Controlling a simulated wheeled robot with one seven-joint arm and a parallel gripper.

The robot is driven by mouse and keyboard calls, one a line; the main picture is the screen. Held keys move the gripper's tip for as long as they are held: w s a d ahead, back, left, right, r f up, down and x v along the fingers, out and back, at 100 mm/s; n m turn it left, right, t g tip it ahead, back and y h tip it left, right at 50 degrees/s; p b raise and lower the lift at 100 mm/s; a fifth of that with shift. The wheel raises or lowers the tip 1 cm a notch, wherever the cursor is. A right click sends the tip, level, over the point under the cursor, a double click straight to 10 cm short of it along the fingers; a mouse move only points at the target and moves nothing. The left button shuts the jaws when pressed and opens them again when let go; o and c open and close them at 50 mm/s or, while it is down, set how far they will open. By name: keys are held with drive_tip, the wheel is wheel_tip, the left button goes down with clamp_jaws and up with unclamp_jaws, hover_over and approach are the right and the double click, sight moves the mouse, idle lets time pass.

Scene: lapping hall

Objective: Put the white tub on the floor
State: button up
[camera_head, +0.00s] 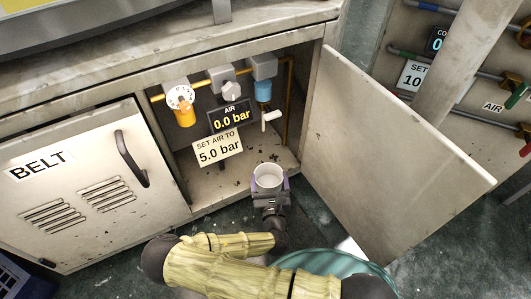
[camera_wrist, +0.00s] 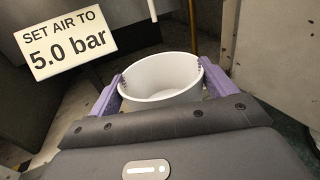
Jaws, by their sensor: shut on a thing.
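The white tub (camera_head: 267,176) is a small, open-topped round cup and looks empty inside. It is upright in front of the open cabinet, at the edge of the cabinet's floor in the head view. My gripper (camera_head: 269,190) is shut on the tub, with a purple finger on each side of it. The wrist view shows the tub (camera_wrist: 161,78) between the two purple fingers, its rim tilted slightly in the picture. The green-grey floor (camera_head: 222,236) shows below the cabinet. I cannot tell the tub's exact height above the floor.
The open cabinet door (camera_head: 390,150) stands to the right. The closed BELT door (camera_head: 80,180) is at left. Inside the cabinet are an air gauge (camera_head: 180,97), a display reading 0.0 bar (camera_head: 232,117) and a "SET AIR TO 5.0 bar" sign (camera_head: 218,147). A blue crate (camera_head: 22,280) is at lower left.

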drive_tip(key=w, duration=0.4)
drive_tip(key=w+a+b, duration=0.1)
drive_tip(key=w, duration=0.4)
drive_tip(key=w+b, duration=0.1)
drive_tip(key=w, duration=0.3)
drive_tip(key=shift+w+a+f, duration=0.1)
drive_tip(key=shift+w+a, duration=0.15)
drive_tip(key=shift+a, duration=0.1)
drive_tip(key=shift+w, duration=0.2)
drive_tip(key=shift+w+d+b, duration=0.1)
drive_tip(key=shift+w+b, duration=0.15)
drive_tip(key=shift+b, duration=0.05)
drive_tip(key=f+b, duration=0.3)
drive_tip(key=shift+w+a+f, duration=0.2)
drive_tip(key=shift+w, duration=0.15)
drive_tip(key=shift+f, duration=0.1)
